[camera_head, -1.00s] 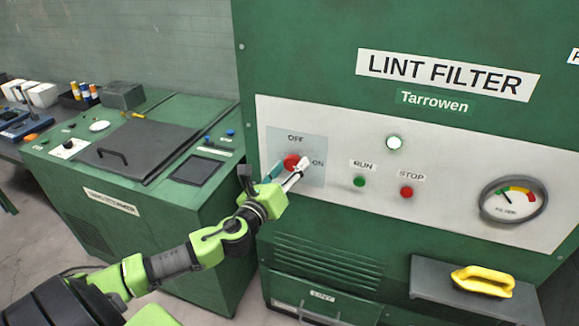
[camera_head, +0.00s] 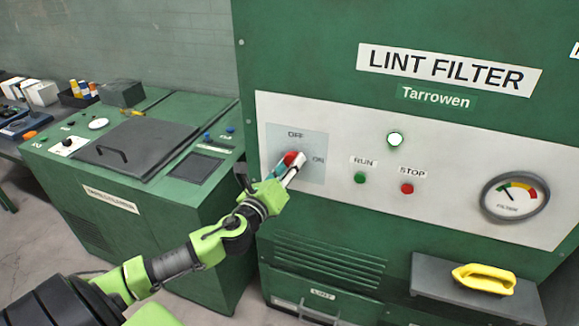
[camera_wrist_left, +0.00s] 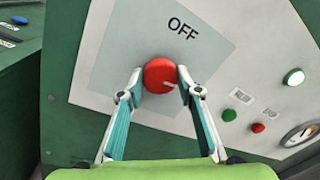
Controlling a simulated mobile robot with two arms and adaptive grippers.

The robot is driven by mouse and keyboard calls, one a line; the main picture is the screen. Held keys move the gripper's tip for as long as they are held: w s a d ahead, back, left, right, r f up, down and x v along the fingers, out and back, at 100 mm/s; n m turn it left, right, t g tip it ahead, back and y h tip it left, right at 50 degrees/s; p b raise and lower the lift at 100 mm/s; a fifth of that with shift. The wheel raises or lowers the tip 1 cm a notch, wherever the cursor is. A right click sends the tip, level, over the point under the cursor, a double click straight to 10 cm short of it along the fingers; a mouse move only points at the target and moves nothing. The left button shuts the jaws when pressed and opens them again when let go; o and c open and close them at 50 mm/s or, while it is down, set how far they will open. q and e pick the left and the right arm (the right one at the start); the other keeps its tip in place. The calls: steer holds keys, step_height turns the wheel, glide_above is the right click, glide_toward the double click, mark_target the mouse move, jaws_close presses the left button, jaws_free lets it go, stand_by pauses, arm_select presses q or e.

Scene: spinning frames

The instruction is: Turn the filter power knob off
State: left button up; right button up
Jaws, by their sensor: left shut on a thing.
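The red round filter power knob (camera_head: 291,157) is on a grey plate on the lint filter's white panel, below the OFF label (camera_head: 296,135) and left of the ON label (camera_head: 318,160). In the left wrist view, the knob (camera_wrist_left: 159,75) has a short white mark on its lower right, pointing away from OFF. My left gripper (camera_wrist_left: 160,77) is shut on the knob, one fingertip at each side. In the head view, the left gripper (camera_head: 292,164) partly covers the knob. My right gripper is not in view.
Right of the knob are a green RUN button (camera_head: 360,177), a red STOP button (camera_head: 407,188), a white lamp (camera_head: 395,139) and a gauge (camera_head: 515,197). A yellow-handled tool (camera_head: 484,279) lies on a shelf below. A green machine (camera_head: 125,190) stands at left.

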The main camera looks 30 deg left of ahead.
arm_select(q)
steer(key=shift+d+n+t+y+b, duration=0.1)
steer(key=shift+n+y+b, duration=0.3)
steer(key=shift+n, duration=2.55)
steer(key=shift+a+n+t+y+b, duration=0.1)
steer(key=shift+n+y+b, duration=0.3)
steer(key=shift+n, duration=2.5)
steer(key=shift+d+n+t+y+b, duration=0.15)
steer(key=shift+n+b, duration=0.4)
steer(key=shift+n, duration=2.4)
steer(key=o, duration=1.1)
steer(key=v, duration=1.2)
